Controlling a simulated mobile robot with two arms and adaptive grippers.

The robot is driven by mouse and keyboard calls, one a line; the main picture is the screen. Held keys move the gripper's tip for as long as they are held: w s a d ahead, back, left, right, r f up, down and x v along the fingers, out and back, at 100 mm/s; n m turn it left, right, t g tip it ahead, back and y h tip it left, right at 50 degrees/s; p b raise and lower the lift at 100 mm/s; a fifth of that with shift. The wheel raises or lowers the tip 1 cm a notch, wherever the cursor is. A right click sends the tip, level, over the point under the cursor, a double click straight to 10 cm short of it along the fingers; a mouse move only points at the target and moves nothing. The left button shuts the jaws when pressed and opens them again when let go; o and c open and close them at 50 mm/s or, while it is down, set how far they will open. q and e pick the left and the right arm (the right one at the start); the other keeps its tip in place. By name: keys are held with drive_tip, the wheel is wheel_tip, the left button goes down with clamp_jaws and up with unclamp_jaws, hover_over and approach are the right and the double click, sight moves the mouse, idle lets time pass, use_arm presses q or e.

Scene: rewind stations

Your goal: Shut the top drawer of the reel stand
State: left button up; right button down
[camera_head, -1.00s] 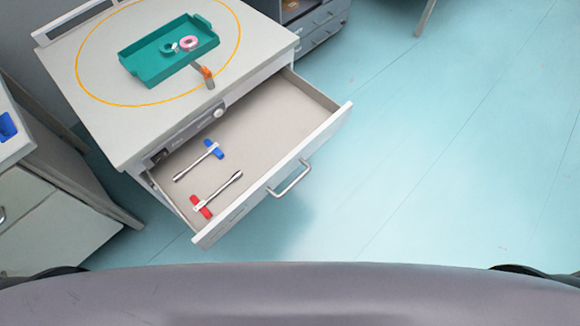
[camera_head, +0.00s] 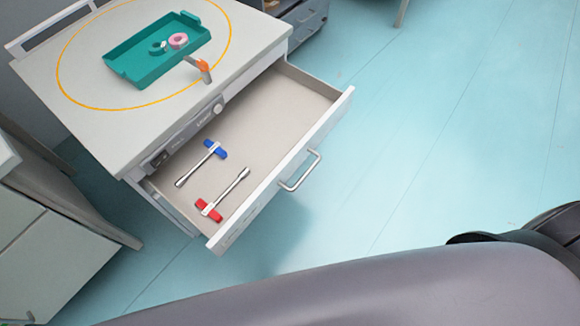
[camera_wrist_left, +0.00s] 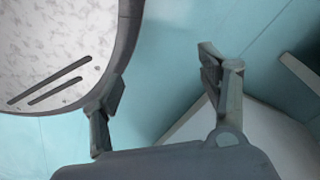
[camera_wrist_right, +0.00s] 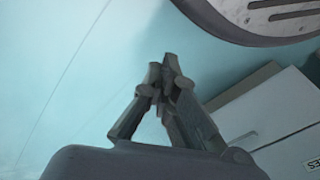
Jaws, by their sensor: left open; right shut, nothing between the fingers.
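The reel stand (camera_head: 95,128) is a light grey cabinet at the upper left of the head view. Its top drawer (camera_head: 268,118) is pulled far out, with a bar handle (camera_head: 300,170) on its front. A blue-handled tool (camera_head: 203,161) and a red-handled tool (camera_head: 222,196) lie inside. My left gripper (camera_wrist_left: 160,85) is open and empty in the left wrist view, above the floor. My right gripper (camera_wrist_right: 163,72) is shut and empty in the right wrist view. Neither gripper shows in the head view, and neither touches the drawer.
A teal tray (camera_head: 130,78) with small rings, one of them pink (camera_head: 178,40), sits on the stand's top beside an orange-tipped piece (camera_head: 203,66). Another cabinet (camera_head: 50,245) stands at the left. Blue floor (camera_head: 450,120) lies clear to the right.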

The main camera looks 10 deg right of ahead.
use_arm(q)
drive_tip(key=w+d+r+t+b, duration=0.1)
drive_tip(key=w+r+b, duration=0.6)
drive_tip(key=w+b, duration=0.3)
use_arm(e)
drive_tip(key=w+d+r+m+t+y, duration=0.1)
drive_tip(key=w+r+m+t+y, duration=0.15)
drive_tip(key=w+r, duration=0.4)
drive_tip(key=w+r+m+t+y, duration=0.2)
drive_tip(key=w+r+m+t, duration=0.2)
drive_tip(key=w, duration=0.5)
drive_tip(key=w+a+r+t+y+b, duration=0.1)
drive_tip(key=w+r+t+y+b, duration=0.15)
drive_tip(key=r, duration=0.75)
drive_tip(key=w+a+r+t+y+b, duration=0.15)
drive_tip(key=r+b, duration=0.25)
drive_tip(key=r, duration=0.7)
use_arm(q)
drive_tip(key=p+v, duration=0.1)
drive_tip(key=v, duration=1)
drive_tip(key=shift+a+r+t, duration=0.15)
drive_tip(key=shift+r+t, duration=0.25)
use_arm(e)
drive_tip(key=r+x, duration=0.1)
drive_tip(key=x, duration=1.1)
drive_tip(key=shift+a+f+t+y, duration=0.2)
drive_tip(key=shift+a+t+y, duration=0.15)
drive_tip(key=shift+y, duration=0.1)
